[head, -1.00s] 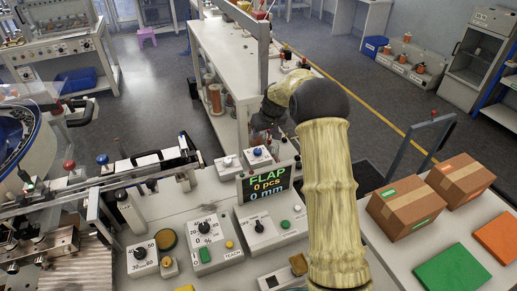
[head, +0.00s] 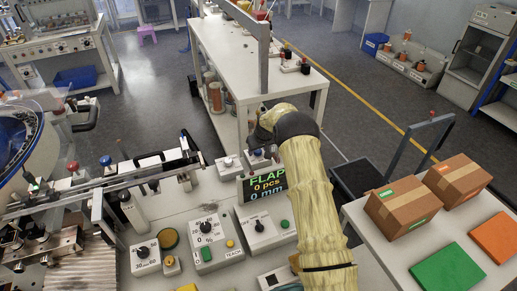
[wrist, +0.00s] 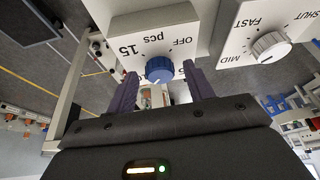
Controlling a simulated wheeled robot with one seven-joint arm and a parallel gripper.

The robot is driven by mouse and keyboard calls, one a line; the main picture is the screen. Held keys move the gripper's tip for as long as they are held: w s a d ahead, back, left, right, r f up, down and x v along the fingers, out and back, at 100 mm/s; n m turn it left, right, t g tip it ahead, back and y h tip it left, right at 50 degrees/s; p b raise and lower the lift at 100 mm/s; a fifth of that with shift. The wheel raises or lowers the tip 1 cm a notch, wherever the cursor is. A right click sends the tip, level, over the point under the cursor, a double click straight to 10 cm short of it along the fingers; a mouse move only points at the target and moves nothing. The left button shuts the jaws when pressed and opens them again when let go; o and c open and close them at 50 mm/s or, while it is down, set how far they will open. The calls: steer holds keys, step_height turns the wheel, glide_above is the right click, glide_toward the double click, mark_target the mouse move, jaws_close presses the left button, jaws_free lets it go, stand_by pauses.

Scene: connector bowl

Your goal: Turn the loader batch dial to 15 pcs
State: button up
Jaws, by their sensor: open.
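The loader batch dial is a blue knob (wrist: 159,69) on a small white box (wrist: 150,25), with "15", "pcs", "OFF" and a partly hidden "5" printed around it. Where the knob points is too small to tell. My gripper (wrist: 160,74) is open in the wrist view, with one dark finger on each side of the knob; I cannot tell whether they touch it. In the head view the batch dial's box (head: 257,161) is at the back of the bench, partly behind the display and my arm. The display (head: 265,184) reads "FLAP", "0 pcs", "0 mm".
A second box with a grey knob (wrist: 271,46), marked "FAST", "MID" and "SHUT", sits close beside it. Control boxes with black dials (head: 206,226) stand on the front bench. Two cartons (head: 402,207) are on the right table.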

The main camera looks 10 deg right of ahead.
steer(key=c, duration=1)
steer(key=shift+o, duration=0.2)
steer(key=shift+m, duration=0.3)
steer(key=m, duration=0.1)
steer(key=m+h+b, duration=0.1)
steer(key=m+b, duration=0.1)
steer(key=shift+a+f+m+h, duration=0.1)
steer(key=shift+a+m+h, duration=0.15)
steer(key=shift+m+h, duration=0.15)
steer(key=m+h, duration=0.1)
steer(key=m, duration=0.1)
steer(key=m+b, duration=0.1)
steer(key=m, duration=0.1)
steer(key=shift+w+a+m+h, duration=0.1)
steer(key=shift+w+m+h, duration=0.05)
steer(key=shift+m+h, duration=0.2)
steer(key=m+g+h+b, duration=0.1)
steer(key=m, duration=0.3)
steer(key=shift+w+a+m+b, duration=0.1)
steer(key=shift+m+b, duration=0.15)
steer(key=shift+b, duration=0.15)
steer(key=shift+w+m+g+h, duration=0.1)
steer(key=shift+m+g+h, duration=0.5)
steer(key=shift+m, duration=0.9)
steer(key=shift+m+g, duration=0.3)
steer(key=shift+m, duration=0.1)
